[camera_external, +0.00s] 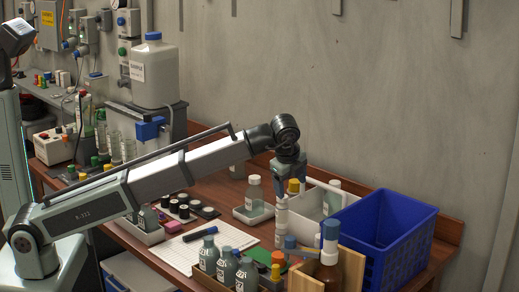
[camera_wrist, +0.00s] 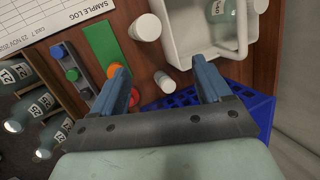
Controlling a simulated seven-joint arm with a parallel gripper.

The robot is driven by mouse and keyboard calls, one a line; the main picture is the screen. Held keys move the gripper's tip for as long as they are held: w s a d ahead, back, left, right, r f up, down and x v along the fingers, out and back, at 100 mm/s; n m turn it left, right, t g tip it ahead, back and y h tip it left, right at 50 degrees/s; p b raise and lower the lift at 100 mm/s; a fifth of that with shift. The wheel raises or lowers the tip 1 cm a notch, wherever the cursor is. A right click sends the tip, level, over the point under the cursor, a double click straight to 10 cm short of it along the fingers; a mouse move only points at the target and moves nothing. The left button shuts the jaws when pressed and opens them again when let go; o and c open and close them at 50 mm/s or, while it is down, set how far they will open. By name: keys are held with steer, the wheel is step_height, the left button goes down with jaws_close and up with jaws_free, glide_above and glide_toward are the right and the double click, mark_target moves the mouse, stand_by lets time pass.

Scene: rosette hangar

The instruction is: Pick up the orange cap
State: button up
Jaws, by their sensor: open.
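An orange cap (camera_wrist: 114,70) shows as a small round shape beside the left finger in the wrist view, partly covered by that finger. In the external view an orange cap (camera_external: 278,257) shows among the bottles at the front of the bench. My gripper (camera_wrist: 163,68) is open, with its two blue fingers wide apart and no orange cap between them. In the external view my gripper (camera_external: 290,180) points down above the bench, over white containers.
A small white cylinder (camera_wrist: 163,81) and a larger white container (camera_wrist: 146,27) lie near the gap between the fingers. A white tray (camera_wrist: 181,52) and a blue crate (camera_external: 397,235) stand to the right. A red round thing (camera_wrist: 134,97) is by the left finger.

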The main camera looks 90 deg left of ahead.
steer(key=s+d+m, duration=0.5)
steer(key=d+m, duration=0.6)
steer(key=m, duration=0.1)
glide_toward(279, 254)
steer(key=shift+x, duration=5.05)
steer(key=shift+c, duration=0.2)
steer(key=c, duration=1)
steer(key=shift+r, duration=0.1)
steer(key=shift+c, duration=0.2)
